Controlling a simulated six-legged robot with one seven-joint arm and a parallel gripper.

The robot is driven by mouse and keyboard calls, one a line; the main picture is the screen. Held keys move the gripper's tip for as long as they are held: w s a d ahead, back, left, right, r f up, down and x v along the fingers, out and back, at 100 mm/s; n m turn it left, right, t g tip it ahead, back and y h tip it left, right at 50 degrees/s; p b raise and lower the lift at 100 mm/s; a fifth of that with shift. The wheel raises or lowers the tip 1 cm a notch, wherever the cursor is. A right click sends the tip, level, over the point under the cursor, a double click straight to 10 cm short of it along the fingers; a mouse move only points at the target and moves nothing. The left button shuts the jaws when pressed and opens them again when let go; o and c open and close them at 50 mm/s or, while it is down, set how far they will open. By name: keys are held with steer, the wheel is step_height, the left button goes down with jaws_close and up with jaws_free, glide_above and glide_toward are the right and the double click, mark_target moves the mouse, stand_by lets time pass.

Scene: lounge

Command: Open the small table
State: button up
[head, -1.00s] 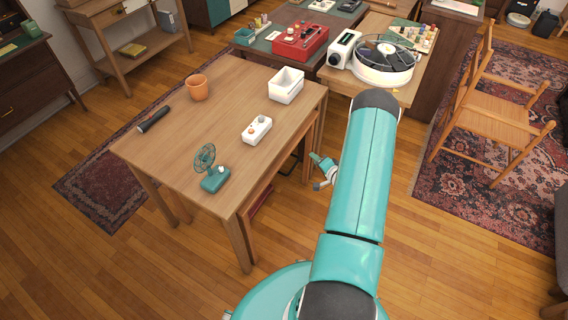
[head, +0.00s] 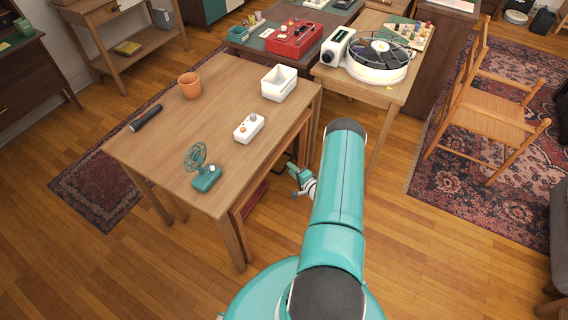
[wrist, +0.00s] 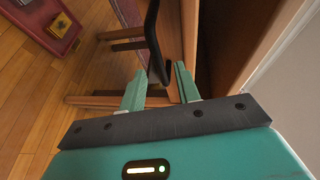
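A wooden table (head: 200,130) stands left of my arm. Under its right side shows a lower wooden frame (head: 275,165), perhaps a smaller table nested beneath it; most of it is hidden. In the wrist view a wooden panel (wrist: 228,50) runs along the right, and a black curved bar, like a handle (wrist: 152,40), hangs beside it. My gripper (head: 294,173) is beside the table's right side, below the top. In the wrist view my gripper (wrist: 160,80) is open, with the bar's lower end between or just beyond the fingertips. I cannot tell whether they touch.
A turntable (head: 378,60) stands behind. A chair (head: 490,100) is at right. Floor between is clear.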

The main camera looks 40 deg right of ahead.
steer(key=w, duration=0.4)
steer(key=w+f, duration=0.1)
steer(key=w, duration=0.1)
steer(key=shift+d, duration=0.2)
steer(key=shift+s, duration=0.1)
jaws_close()
